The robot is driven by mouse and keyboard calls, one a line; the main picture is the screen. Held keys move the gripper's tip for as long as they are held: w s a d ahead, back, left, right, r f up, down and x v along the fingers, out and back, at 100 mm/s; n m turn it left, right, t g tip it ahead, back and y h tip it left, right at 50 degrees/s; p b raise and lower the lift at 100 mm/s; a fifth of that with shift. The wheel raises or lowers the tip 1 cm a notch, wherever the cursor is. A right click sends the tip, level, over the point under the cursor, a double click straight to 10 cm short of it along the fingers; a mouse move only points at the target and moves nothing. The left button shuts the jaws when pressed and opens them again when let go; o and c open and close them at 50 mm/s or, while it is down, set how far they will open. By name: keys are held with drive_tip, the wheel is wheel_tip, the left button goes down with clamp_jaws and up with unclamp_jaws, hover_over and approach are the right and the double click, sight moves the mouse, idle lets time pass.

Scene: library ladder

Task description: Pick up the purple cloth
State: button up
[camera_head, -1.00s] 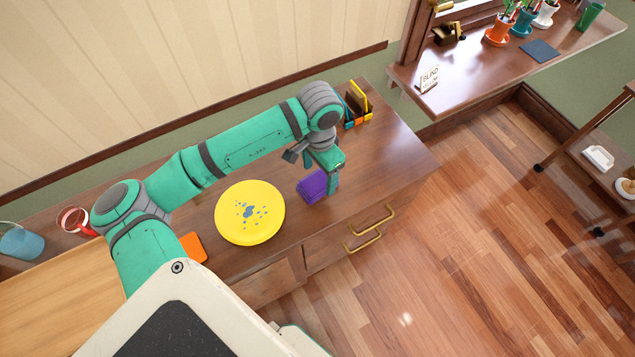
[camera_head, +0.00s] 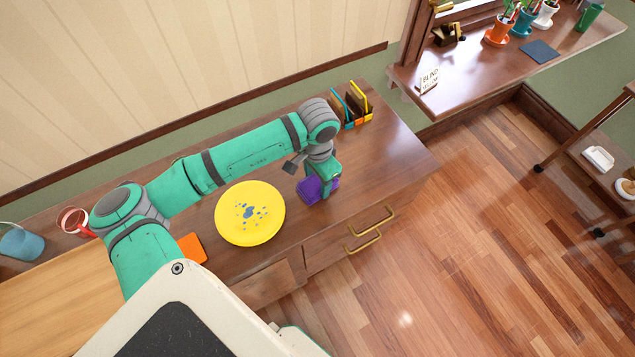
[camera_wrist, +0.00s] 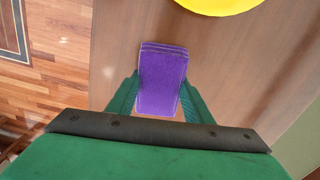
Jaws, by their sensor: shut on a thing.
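The purple cloth (camera_head: 309,190) is a small folded stack on the wooden desk top, just right of the yellow plate. My gripper (camera_head: 321,187) is over it and partly hides it in the head view. In the wrist view the cloth (camera_wrist: 162,80) lies between the two green fingers (camera_wrist: 160,95), which touch its sides. My gripper is shut on the cloth. I cannot tell whether the cloth is clear of the desk.
The yellow plate (camera_head: 250,235) with blue spots is close beside the cloth. An orange item (camera_head: 191,248) lies further left. An organizer (camera_head: 352,107) stands behind my gripper. The desk's right end (camera_head: 405,160) is clear. Drawers with brass handles (camera_head: 366,240) face the floor.

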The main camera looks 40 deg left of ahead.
sight(318, 181)
drive_tip(key=shift+r, duration=0.15)
drive_tip(key=shift+r, duration=0.25)
wheel_tip(318, 181, up, 2)
drive_tip(key=shift+r, duration=0.15)
drive_tip(key=s+d+r, duration=0.7)
drive_tip(key=d+r, duration=0.3)
drive_tip(key=d, duration=0.2)
